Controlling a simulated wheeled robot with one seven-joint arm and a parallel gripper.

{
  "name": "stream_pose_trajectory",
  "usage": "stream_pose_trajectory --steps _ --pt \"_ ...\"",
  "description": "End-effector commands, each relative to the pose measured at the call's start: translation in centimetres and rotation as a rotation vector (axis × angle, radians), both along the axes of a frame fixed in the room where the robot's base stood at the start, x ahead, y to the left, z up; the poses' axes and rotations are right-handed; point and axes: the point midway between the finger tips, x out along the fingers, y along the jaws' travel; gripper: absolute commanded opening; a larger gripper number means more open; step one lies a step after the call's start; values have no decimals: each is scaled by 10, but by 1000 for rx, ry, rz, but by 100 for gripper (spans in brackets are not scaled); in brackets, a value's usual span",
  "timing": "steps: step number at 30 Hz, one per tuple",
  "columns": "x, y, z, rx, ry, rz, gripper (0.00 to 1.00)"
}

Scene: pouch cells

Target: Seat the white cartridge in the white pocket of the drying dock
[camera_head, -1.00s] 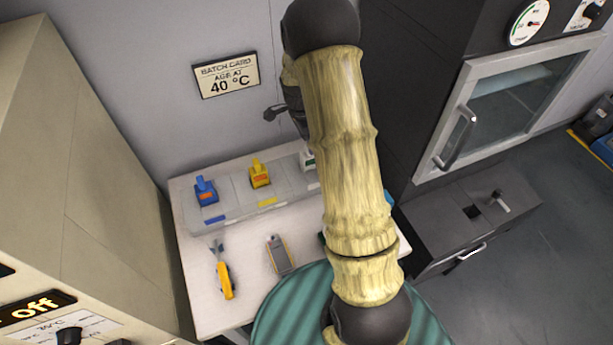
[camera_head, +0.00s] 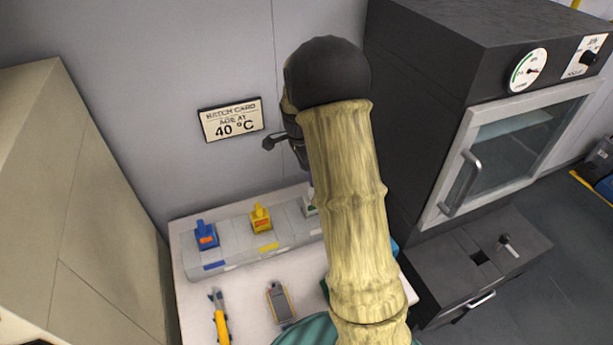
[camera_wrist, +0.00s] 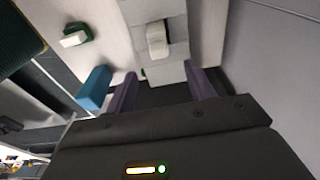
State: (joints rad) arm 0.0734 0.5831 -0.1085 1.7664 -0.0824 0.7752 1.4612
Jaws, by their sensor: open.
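A long pale grey dock (camera_head: 285,233) with blue, yellow and white marks lies along the back of the bench. A white cartridge (camera_head: 309,206) stands at its right end, partly hidden by my arm. In the wrist view the white cartridge (camera_wrist: 157,40) is upright on the grey dock (camera_wrist: 172,72), beyond my fingertips and roughly between them. My gripper (camera_wrist: 161,78) is open and empty, apart from the cartridge. I cannot tell how deep the cartridge sits in its pocket. The head view hides my fingers.
A blue cartridge (camera_head: 206,236) and a yellow cartridge (camera_head: 260,219) stand on the dock. A yellow-handled tool (camera_head: 221,318) and a grey device (camera_head: 280,302) lie in front. In the wrist view, a blue object (camera_wrist: 95,88) is beside one finger. A dark oven (camera_head: 430,100) stands right.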

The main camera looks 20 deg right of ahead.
Motion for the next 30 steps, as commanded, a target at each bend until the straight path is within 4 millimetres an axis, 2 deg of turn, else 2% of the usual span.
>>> stream_pose_trajectory --steps 4,8,18,24,27,30 --pt "-13 10 7 11 -7 110 54" --pt "-38 28 18 24 -19 337 54" --pt "-135 77 40 -7 -71 1087 54" --pt "-188 95 41 -67 -88 1458 54" --pt "-199 98 41 -85 -89 1545 54" --pt "-202 99 40 -90 -89 1570 54"
